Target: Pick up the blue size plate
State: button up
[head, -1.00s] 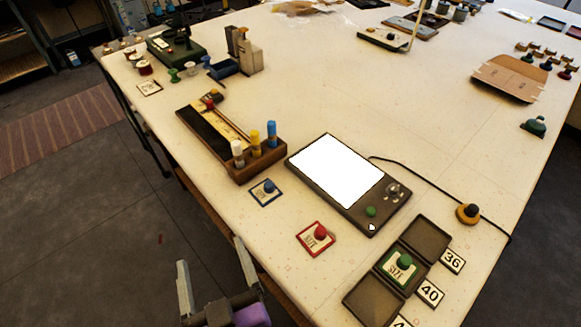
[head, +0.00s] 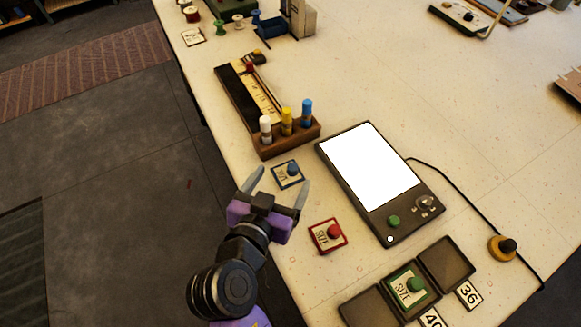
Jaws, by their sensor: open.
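The blue size plate (head: 283,179) lies flat near the table's front edge, a small blue-bordered square with a blue knob. My gripper (head: 278,177) is open, with its two fingers pointing toward the plate. In the picture the fingertips flank the plate on the left and right. I cannot tell how high the fingers are above it, and no contact is clear. The red size plate (head: 319,243) lies to the right and nearer. The green size plate (head: 400,293) sits in the middle of an open dark folding case.
A wooden holder (head: 270,148) with white, yellow and blue markers stands just behind the blue plate. A dark tablet with a white screen (head: 365,165) lies to its right. A yellow button (head: 500,246) with a black cable and number cards (head: 468,295) are farther right.

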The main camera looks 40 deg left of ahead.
aim_at(288, 170)
jog(key=shift+p+x, duration=0.3)
jog(key=shift+x, duration=1.55)
jog(key=shift+s+d+f, duration=0.1)
jog(key=shift+f, duration=0.05)
grip_shut()
